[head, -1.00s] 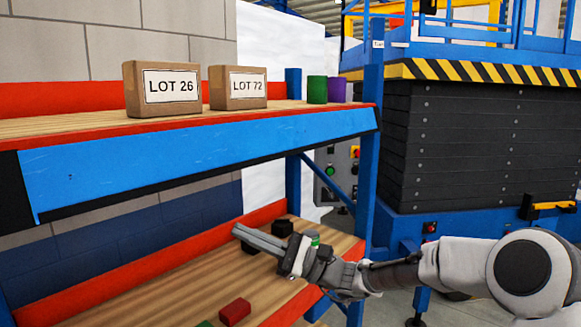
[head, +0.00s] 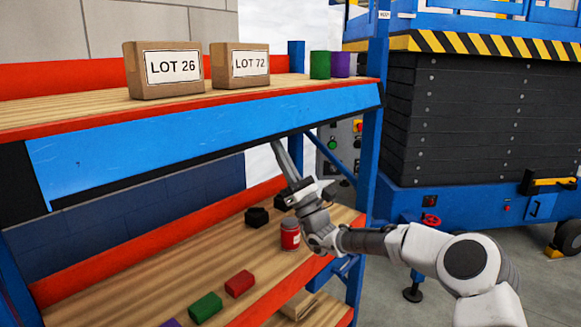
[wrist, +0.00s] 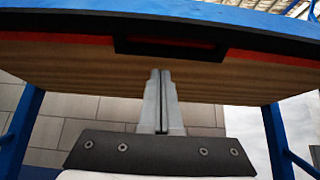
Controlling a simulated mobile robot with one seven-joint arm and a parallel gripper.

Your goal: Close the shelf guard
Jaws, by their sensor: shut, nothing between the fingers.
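The shelf guard (head: 200,141) is a long blue panel with a black lower edge along the front of the upper shelf. It slants across the head view, and I cannot tell its exact angle. In the wrist view its blue strip (wrist: 160,7) runs across the top, with a black bar-like part (wrist: 170,47) below it. My gripper (head: 277,143) is shut and empty, pointing upward just under the guard's lower edge. In the wrist view the closed fingertips (wrist: 160,73) lie in front of the wooden underside, below the black part; contact cannot be told.
Two cartons, LOT 26 (head: 165,70) and LOT 72 (head: 240,66), stand on the upper shelf beside green (head: 320,65) and purple (head: 340,64) items. A red can (head: 290,234) and red (head: 239,284) and green (head: 206,307) blocks rest on the lower shelf. A blue post (head: 370,150) stands right.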

